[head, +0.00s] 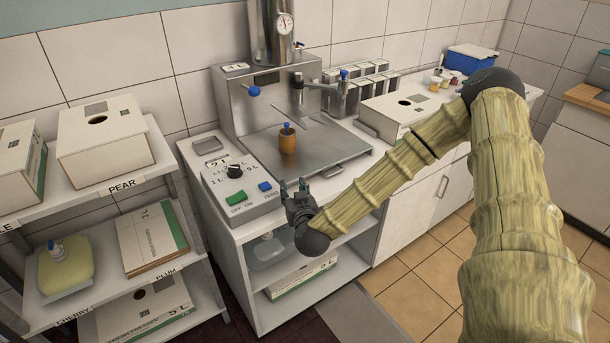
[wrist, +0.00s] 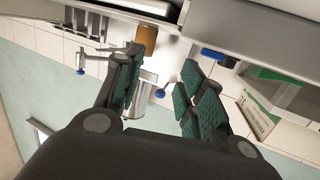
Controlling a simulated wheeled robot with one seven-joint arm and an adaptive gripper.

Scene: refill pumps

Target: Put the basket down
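No plain basket shows in either view. A small orange-brown cup-like thing (head: 287,143) with a blue top stands upright on the steel plate (head: 325,150) of the filling machine; I cannot tell whether it is the basket. It also shows at the top of the wrist view (wrist: 147,38), beyond my fingers. My gripper (head: 293,186) is in front of the machine's control box, near the counter's front edge, apart from the cup. In the wrist view my green-padded fingers (wrist: 160,88) are spread, with nothing held between them.
The control box (head: 236,187) with green and blue buttons stands left of the plate. A white box (head: 405,108) lies on the right counter. Tiled floor at lower right is clear.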

